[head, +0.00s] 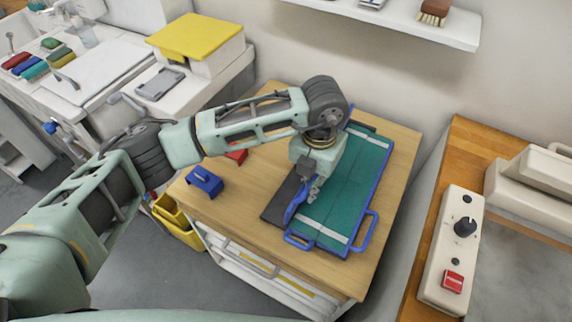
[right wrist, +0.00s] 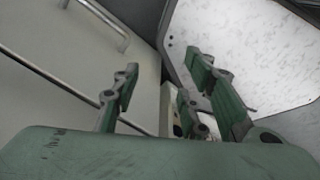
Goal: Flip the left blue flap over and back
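The folding board with teal panels (head: 345,190) lies on the wooden table top, with blue handle loops at its near edge. The left blue flap (head: 291,212) shows as a narrow blue shape, seen nearly edge-on and tilted up beside a dark grey base strip (head: 274,207). My left gripper (head: 313,188) is over the board's left part, against or very near this flap. The arm hides part of the board, and whether the fingers are closed on the flap is unclear. My right gripper (right wrist: 168,90) shows in the right wrist view, its fingers apart and empty.
A blue block with a handle (head: 204,182) and a red piece (head: 237,156) sit left of the board. A control box with a red button (head: 453,281) stands on the right counter. A shelf (head: 400,20) is on the back wall. The table's near left is clear.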

